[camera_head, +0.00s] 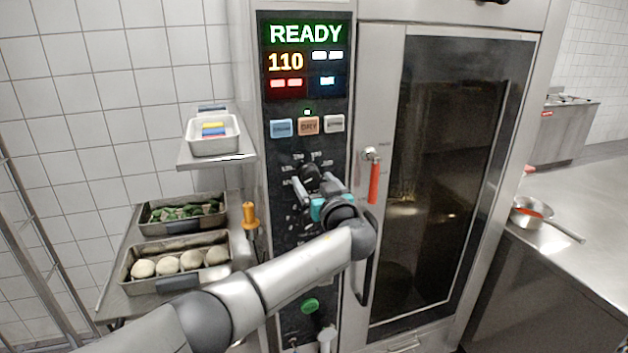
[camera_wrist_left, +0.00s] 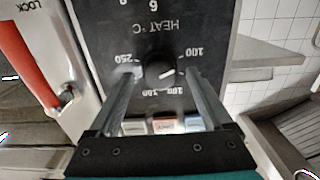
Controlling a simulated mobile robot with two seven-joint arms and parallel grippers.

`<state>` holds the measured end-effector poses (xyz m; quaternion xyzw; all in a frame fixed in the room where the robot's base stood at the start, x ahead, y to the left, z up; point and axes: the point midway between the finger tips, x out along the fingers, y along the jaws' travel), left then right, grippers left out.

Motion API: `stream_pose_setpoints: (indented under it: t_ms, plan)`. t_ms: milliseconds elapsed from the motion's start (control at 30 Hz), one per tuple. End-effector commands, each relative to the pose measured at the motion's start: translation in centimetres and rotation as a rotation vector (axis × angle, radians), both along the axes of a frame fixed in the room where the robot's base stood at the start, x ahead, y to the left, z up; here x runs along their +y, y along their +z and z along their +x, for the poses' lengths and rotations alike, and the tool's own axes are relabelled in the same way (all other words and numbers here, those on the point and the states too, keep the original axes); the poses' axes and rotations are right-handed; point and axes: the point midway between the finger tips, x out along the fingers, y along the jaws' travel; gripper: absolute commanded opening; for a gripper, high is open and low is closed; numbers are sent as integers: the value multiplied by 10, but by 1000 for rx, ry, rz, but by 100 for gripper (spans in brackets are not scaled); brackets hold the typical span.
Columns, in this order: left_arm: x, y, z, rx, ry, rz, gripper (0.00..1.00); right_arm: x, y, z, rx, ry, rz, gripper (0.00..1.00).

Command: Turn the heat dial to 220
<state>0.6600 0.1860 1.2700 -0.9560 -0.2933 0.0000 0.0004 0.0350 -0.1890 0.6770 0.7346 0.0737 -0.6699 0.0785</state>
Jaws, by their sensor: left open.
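The heat dial (camera_wrist_left: 158,74) is a round black knob on the oven's black panel, under the words HEAT °C. Its white mark points to the picture's right, near the 100 label. The 250 label is on its other side. In the head view the dial (camera_head: 309,176) is partly hidden by my gripper. My left gripper (camera_wrist_left: 163,78) is open, with one finger on each side of the dial; I cannot tell if either touches it. It also shows in the head view (camera_head: 314,187). The display (camera_head: 304,56) reads READY and 110. My right gripper is out of view.
A red-handled lock lever (camera_head: 374,180) sits right of the panel beside the oven door (camera_head: 440,170). Several buttons (camera_head: 308,126) are above the dial. A yellow-handled tool (camera_head: 250,218) and trays of dough balls (camera_head: 140,284) and greens (camera_head: 150,229) are left. A steel counter (camera_head: 590,225) is right.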

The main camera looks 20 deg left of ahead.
Motion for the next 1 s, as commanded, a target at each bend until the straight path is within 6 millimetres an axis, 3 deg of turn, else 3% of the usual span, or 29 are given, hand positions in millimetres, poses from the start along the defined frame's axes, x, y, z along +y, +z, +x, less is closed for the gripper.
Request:
stream_pose_setpoints:
  t_ms: [433,1000]
  plan:
    - [3,0,5,1,-1,-1,83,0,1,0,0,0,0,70]
    - [3,0,4,1,-1,-1,18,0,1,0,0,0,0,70]
